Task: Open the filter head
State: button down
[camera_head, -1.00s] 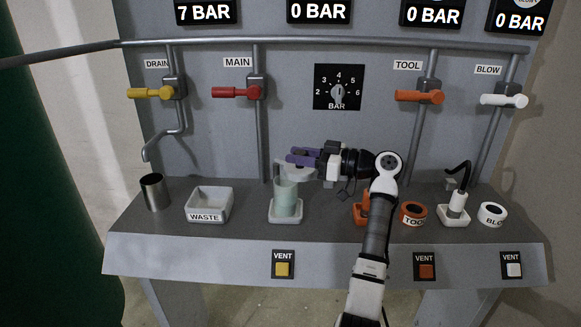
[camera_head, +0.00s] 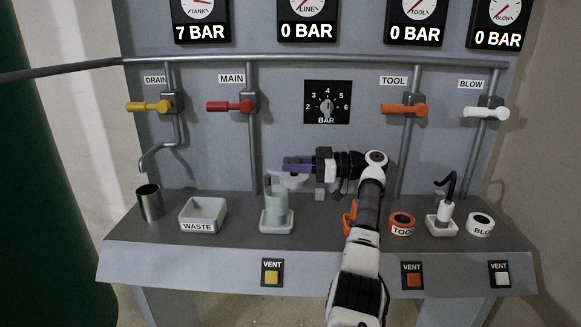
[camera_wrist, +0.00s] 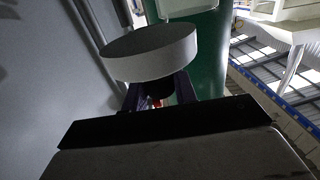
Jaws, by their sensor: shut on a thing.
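A pale green cylindrical filter bowl (camera_head: 276,206) stands upright in a white square tray on the bench in the head view. A pale grey-white piece (camera_head: 293,181), which looks like the filter head, sits at the bowl's upper right, just under my gripper. My gripper (camera_head: 297,162) has purple fingers and points left above the bowl. It is shut on the filter head, though the contact is partly hidden. In the wrist view a thick grey disc (camera_wrist: 150,52) stands just beyond the purple fingers, with a dark part below it between them.
The waste tray (camera_head: 203,212) and a metal cup (camera_head: 149,203) stand to the left. An orange tool ring (camera_head: 402,225), a blow nozzle in its tray (camera_head: 443,216) and a white blow ring (camera_head: 481,225) are at right. Valve handles and a pressure dial (camera_head: 327,103) are on the panel behind.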

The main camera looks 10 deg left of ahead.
jog(key=shift+w, duration=0.1)
dwell(0.6)
jog(key=c, duration=1.1)
grip_release()
